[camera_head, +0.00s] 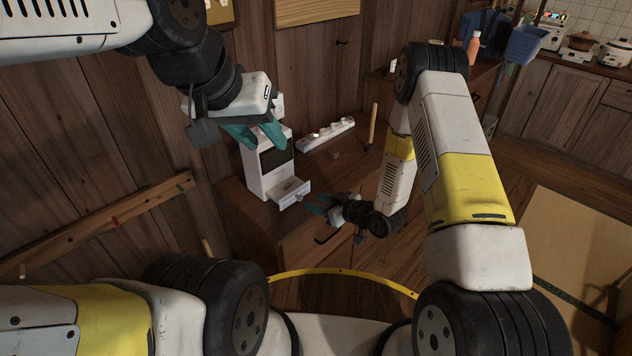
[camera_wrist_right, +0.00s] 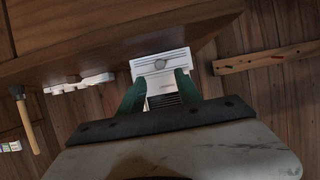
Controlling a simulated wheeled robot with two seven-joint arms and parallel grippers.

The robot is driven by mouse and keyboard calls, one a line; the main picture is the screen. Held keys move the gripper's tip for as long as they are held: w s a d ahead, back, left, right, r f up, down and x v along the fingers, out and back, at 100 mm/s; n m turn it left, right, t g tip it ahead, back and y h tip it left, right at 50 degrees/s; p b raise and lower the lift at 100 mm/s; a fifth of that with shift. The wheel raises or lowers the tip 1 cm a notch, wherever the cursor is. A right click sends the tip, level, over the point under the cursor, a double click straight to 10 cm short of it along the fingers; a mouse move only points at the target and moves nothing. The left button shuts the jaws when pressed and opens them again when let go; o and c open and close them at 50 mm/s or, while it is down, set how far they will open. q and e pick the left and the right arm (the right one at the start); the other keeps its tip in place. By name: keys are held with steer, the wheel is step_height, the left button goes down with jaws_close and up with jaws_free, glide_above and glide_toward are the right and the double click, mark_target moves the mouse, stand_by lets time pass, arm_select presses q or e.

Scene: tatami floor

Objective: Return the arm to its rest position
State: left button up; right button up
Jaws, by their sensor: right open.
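My right arm comes in from the right in the head view and bends down to its gripper (camera_head: 316,204), just in front of a small white box (camera_head: 258,182) with a pulled-out drawer (camera_head: 297,195).
The box stands on a low wooden cabinet (camera_head: 233,200) against a plank wall. Behind it lie a white power strip (camera_head: 326,134) and an upright wooden-handled tool (camera_head: 373,124). A peg rail (camera_head: 110,219) runs along the left wall. Open floor (camera_head: 500,205) lies to the right.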

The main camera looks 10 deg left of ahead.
steer(key=shift+s+d+r, duration=0.25)
steer(key=shift+s+d, duration=0.05)
steer(key=shift+d, duration=0.05)
steer(key=w+d+r+m+h, duration=0.1)
steer(key=d+r+m+h, duration=0.15)
steer(key=d+r, duration=0.4)
steer(key=w+d+r+m+t+h, duration=0.1)
steer(key=d+r+h, duration=0.25)
steer(key=r, duration=0.65)
steer(key=w+d+r+m+h, duration=0.1)
steer(key=d+r+h, duration=0.1)
steer(key=d+r, duration=0.5)
steer(key=s+d+r+m+g+h, duration=0.1)
steer(key=s+d+r+m, duration=0.25)
steer(key=s+r, duration=0.75)
steer(key=s+r+m+g, duration=0.1)
steer(key=s+r+g, duration=0.1)
steer(key=s, duration=1.4)
steer(key=shift+d+m+y, duration=0.3)
steer(key=shift+m, duration=0.1)
